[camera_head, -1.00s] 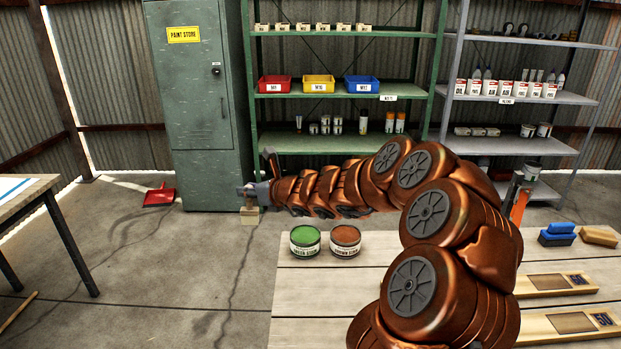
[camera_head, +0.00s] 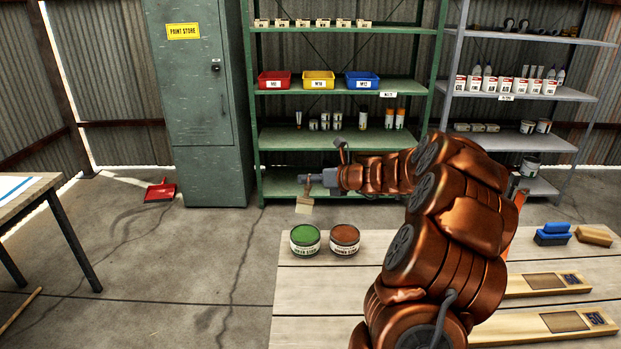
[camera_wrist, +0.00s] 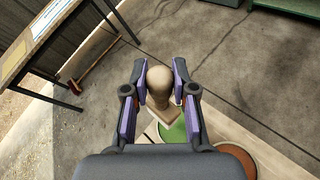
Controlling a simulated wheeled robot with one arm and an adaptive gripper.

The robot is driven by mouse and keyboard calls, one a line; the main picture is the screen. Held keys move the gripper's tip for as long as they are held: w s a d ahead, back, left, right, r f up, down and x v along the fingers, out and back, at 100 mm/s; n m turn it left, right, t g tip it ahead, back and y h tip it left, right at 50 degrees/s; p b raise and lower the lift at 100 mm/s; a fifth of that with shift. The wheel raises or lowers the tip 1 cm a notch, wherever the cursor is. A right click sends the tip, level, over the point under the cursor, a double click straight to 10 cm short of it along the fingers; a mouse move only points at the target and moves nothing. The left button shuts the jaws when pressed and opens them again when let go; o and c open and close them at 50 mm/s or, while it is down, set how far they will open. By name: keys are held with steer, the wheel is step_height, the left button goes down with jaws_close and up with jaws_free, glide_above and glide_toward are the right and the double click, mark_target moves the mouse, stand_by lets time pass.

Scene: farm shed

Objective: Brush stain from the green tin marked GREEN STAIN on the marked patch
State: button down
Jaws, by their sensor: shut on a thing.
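My gripper (camera_head: 309,180) is shut on a brush (camera_head: 304,204), which hangs bristle end down in the air above and behind the green tin. In the wrist view the brush's rounded handle end (camera_wrist: 160,77) sits between the two fingers. The open green tin (camera_head: 305,240) shows green stain and stands on the table; part of it shows below the brush in the wrist view (camera_wrist: 172,133). The open brown stain tin (camera_head: 344,240) stands just to its right. Two boards with dark marked patches, the farther (camera_head: 543,282) and the nearer (camera_head: 566,322), lie at the table's right. My arm hides the table's middle.
A blue block (camera_head: 553,234) and a tan block (camera_head: 594,236) lie at the table's back right. Shelves and a green locker (camera_head: 208,110) stand behind. Another table (camera_head: 22,195) is at left, with open floor between.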

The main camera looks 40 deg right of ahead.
step_height(320, 180, down, 6)
steer(key=b, duration=0.8)
steer(key=shift+f, duration=0.15)
steer(key=shift+d, duration=0.1)
steer(key=shift+f, duration=0.55)
stand_by(1.7)
step_height(320, 180, up, 7)
steer(key=p, duration=0.8)
steer(key=shift+r+p, duration=0.1)
steer(key=shift+p, duration=0.2)
stand_by(0.9)
